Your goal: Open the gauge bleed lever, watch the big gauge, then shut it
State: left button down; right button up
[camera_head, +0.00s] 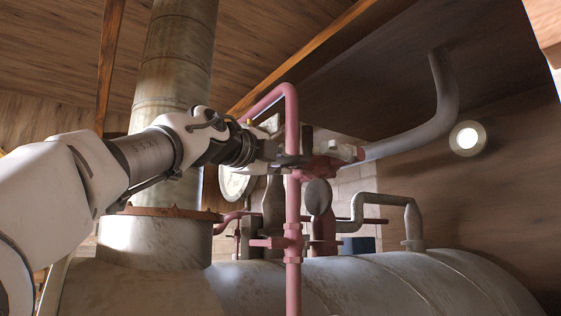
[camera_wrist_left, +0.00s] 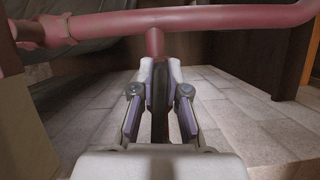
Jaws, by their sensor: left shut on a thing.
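My left gripper (camera_head: 300,158) reaches in from the left to the upright pink-red pipe in the head view. In the left wrist view its two fingers (camera_wrist_left: 160,72) are shut on a dark, narrow lever (camera_wrist_left: 160,110). The lever lies between the fingers, below a short stub of the red pipe (camera_wrist_left: 220,18). In the head view the fingers and pipe hide most of the lever, and I cannot tell its angle. My right gripper is not in view.
The upright red pipe (camera_head: 293,215) stands close to my gripper. A dark round disc (camera_head: 318,197) is just right of it. The large metal tank (camera_head: 370,280) lies below, and a wide chimney (camera_head: 175,60) rises behind my arm. A grey pipe (camera_head: 440,95) bends at the right.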

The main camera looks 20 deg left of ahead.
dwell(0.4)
pick_arm(q)
jog(key=c, duration=1.2)
grip_release()
jog(key=shift+w+d, duration=0.1)
